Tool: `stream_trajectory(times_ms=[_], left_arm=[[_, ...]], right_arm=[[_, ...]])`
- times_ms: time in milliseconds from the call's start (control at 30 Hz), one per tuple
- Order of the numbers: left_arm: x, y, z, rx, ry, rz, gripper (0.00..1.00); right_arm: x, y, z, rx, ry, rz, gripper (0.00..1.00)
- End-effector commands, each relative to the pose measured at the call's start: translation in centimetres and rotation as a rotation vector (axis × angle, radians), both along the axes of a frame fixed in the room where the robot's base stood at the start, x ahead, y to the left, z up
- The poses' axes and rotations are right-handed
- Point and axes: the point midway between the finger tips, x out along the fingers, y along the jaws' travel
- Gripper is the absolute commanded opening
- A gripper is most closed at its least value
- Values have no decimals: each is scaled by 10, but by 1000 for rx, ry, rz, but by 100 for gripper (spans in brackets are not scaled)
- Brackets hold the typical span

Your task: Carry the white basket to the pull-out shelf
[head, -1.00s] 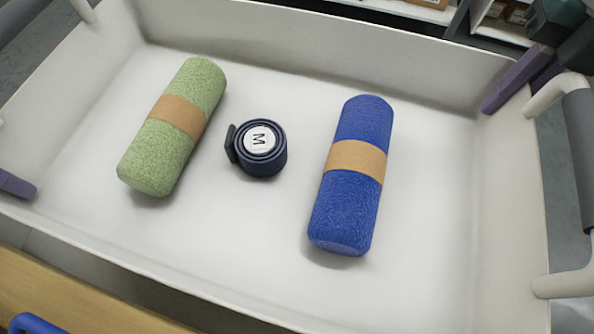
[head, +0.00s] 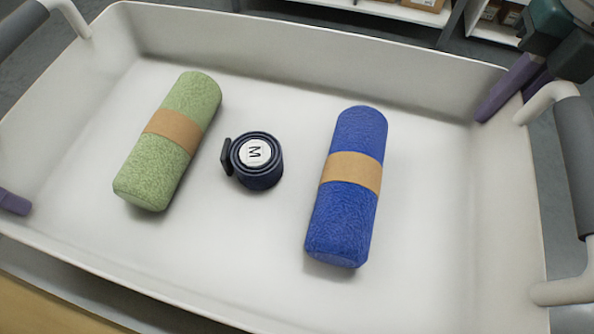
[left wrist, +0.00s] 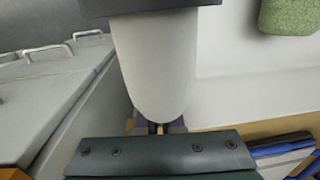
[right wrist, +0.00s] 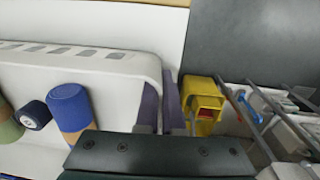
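The white basket (head: 430,180) fills the head view, seen from above. Inside it lie a green roll (head: 185,105) with a tan band, a dark blue coiled belt (head: 258,175) marked M, and a blue roll (head: 343,225) with a tan band. My right gripper (head: 508,88) has its purple fingers on either side of the basket's right wall, shut on it. My left gripper (head: 14,202) is at the left wall, with one purple fingertip showing inside; its other finger is hidden in the head view. The pull-out shelf cannot be made out for certain.
A wooden surface (head: 40,305) shows below the basket at the lower left. White shelving with boxes (head: 425,5) stands at the back, across a grey floor. In the right wrist view, a yellow bin (right wrist: 203,105) and a rack are beyond the basket's end.

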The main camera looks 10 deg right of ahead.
Motion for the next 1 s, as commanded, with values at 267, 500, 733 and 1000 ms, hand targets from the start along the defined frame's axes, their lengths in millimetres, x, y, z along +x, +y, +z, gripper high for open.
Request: stream_trajectory(times_ms=[267,500,733,1000], left_arm=[[0,2,-8,5,1,2,22],[0,1,-8,2,0,1,35],[1,1,0,2,-3,1,35],[3,5,55,3,-6,-1,35]], right_arm=[[0,-2,-8,-6,0,-2,22],[0,-1,-8,-2,0,-1,35],[0,0,-8,-1,0,0,35],[0,0,-8,0,0,0,35]])
